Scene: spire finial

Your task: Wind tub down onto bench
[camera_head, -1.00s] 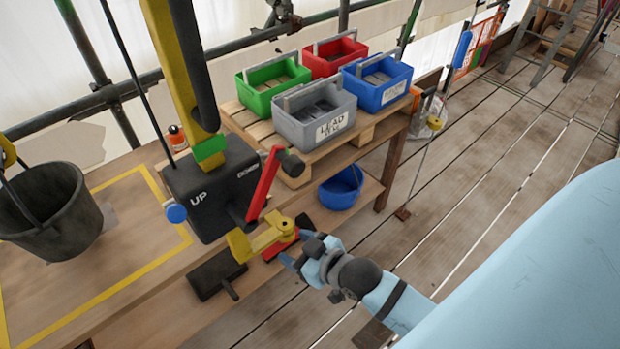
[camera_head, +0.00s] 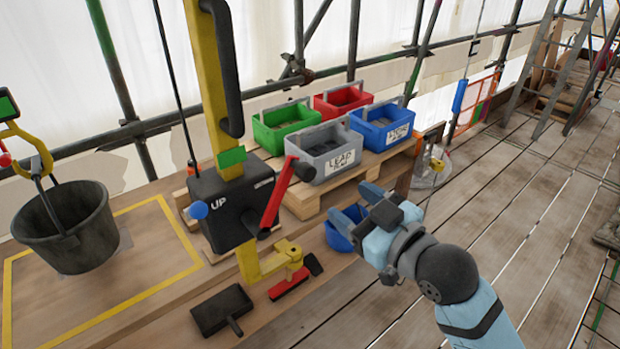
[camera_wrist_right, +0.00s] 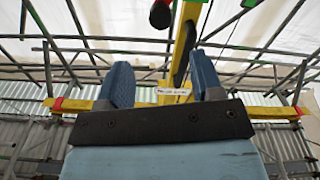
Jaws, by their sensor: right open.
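The tub, a dark bucket (camera_head: 68,238), hangs by its handle from a yellow hook (camera_head: 22,135) at the left of the head view. It is over the yellow-outlined square on the wooden bench (camera_head: 140,300); the gap below it is hard to judge. The black winch box (camera_head: 218,222), marked UP, has a red crank (camera_head: 277,197) with a dark knob (camera_head: 304,170). My right gripper (camera_head: 353,203) is open and empty, right of the knob and apart from it. In the right wrist view, the open fingers (camera_wrist_right: 160,68) point up towards a red-and-dark part. My left gripper is out of view.
Green (camera_head: 286,128), red (camera_head: 342,101), blue (camera_head: 383,126) and grey (camera_head: 333,152) bins stand on a pallet behind the crank. A dustpan (camera_head: 222,312) and a red brush (camera_head: 290,284) lie in front.

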